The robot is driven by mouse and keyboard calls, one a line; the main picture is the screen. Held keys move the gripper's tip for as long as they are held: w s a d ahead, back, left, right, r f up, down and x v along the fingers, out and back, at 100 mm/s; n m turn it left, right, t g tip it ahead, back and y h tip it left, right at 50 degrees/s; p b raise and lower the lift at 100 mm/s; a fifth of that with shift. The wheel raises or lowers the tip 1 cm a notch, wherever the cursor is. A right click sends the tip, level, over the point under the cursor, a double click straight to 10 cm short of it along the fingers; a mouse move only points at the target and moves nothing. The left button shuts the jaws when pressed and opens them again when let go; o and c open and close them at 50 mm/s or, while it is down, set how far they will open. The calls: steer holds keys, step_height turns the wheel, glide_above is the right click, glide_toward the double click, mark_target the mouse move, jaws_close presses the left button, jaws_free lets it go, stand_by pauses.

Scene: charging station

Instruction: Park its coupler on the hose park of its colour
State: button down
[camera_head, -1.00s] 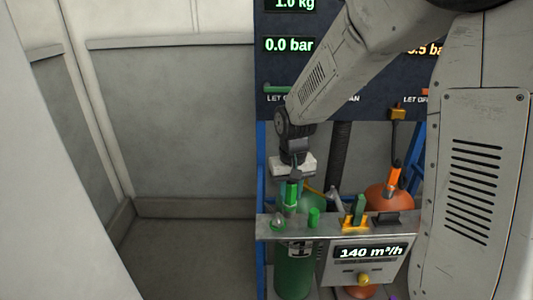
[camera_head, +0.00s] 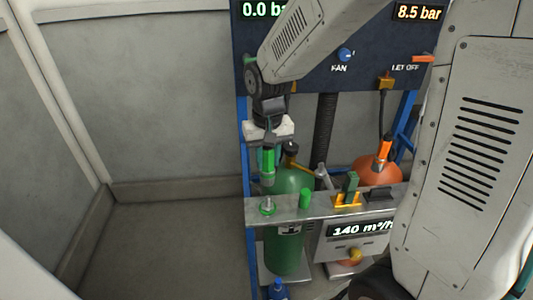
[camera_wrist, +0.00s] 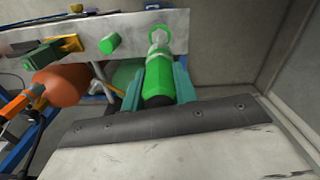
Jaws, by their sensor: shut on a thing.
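My gripper (camera_head: 267,145) is shut on a green coupler (camera_head: 267,165) and holds it upright above the left end of a grey shelf. The coupler (camera_wrist: 159,78) also shows between my fingers in the wrist view. Just below it in the head view is a metal fitting with a green ring (camera_head: 267,208); a small gap shows between them. The fitting (camera_wrist: 158,34) lies beyond the coupler's tip in the wrist view. A bare green peg (camera_head: 305,198) stands on the shelf to the right. I cannot tell from labels which is the hose park.
The shelf (camera_head: 325,207) also carries a yellow bracket with a dark green block (camera_head: 350,187). A green cylinder (camera_head: 288,250) stands below and behind it. An orange coupler (camera_head: 383,150) sits on an orange tank (camera_head: 375,172). Floor at the left is clear.

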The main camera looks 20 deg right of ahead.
mark_target(268, 171)
steer(key=shift+f, duration=2.25)
steer(key=shift+f, duration=2.7)
steer(key=c, duration=1)
jaws_free()
step_height(268, 171, up, 8)
steer(key=shift+f, duration=0.1)
steer(key=shift+n+t, duration=0.7)
steer(key=shift+n, duration=0.2)
steer(key=s+d+r, duration=0.1)
steer(key=s+r, duration=0.3)
steer(key=s, duration=0.3)
steer(key=s+d+r, duration=0.1)
steer(key=s+r, duration=0.4)
steer(key=s, duration=0.2)
steer(key=s+d+r, duration=0.1)
steer(key=s+r, duration=0.4)
steer(key=s, duration=0.3)
steer(key=shift+r, duration=0.15)
